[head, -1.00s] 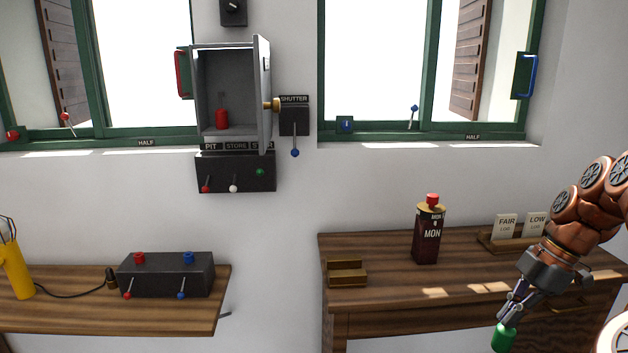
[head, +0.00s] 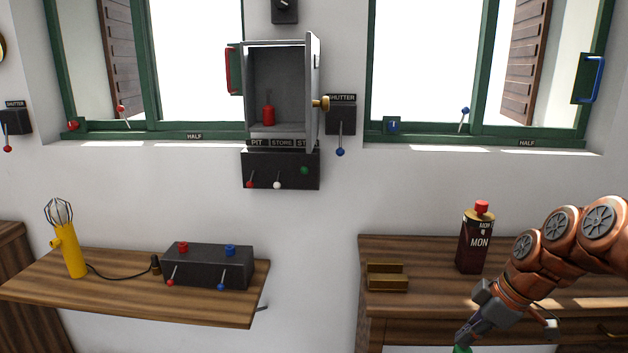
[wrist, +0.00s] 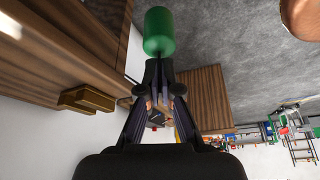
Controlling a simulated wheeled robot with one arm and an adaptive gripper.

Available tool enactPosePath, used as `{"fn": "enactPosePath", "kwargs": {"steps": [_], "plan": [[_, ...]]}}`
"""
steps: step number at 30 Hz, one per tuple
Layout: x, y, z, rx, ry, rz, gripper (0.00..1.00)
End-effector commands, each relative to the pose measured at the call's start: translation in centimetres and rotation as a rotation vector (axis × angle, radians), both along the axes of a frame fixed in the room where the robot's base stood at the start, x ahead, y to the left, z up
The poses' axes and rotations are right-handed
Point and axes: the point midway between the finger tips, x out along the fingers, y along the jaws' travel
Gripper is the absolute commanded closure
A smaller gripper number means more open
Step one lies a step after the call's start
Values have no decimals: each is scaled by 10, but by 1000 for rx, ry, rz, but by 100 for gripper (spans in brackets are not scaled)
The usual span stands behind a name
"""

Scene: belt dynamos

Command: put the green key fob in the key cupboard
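The green key fob (wrist: 159,32) is a green cylinder held at the fingertips of my gripper (wrist: 157,78) in the wrist view. In the head view my gripper (head: 468,338) is low at the right, in front of the right desk, and only the top of the fob (head: 461,349) shows at the bottom edge. The key cupboard (head: 311,92) is a grey box on the wall between the windows, with its door swung open to the right. A red fob (head: 268,116) is inside it, at the left. Labels PIT, STORE and a partly hidden third run along its lower edge.
A black switch box (head: 281,170) with small levers is under the cupboard, and a shutter box (head: 341,118) is to its right. The right desk (head: 420,255) carries a dark bottle (head: 476,240) and a brass holder (head: 387,277). A left shelf (head: 110,290) holds a yellow lamp (head: 70,250).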

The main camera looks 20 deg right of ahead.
Motion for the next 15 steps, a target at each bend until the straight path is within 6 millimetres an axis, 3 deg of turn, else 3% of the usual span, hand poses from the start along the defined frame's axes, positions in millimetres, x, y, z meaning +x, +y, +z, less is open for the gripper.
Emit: {"fn": "enactPosePath", "kwargs": {"steps": [15], "plan": [[94, 112, -66, -3, 6, -381, 100]]}}
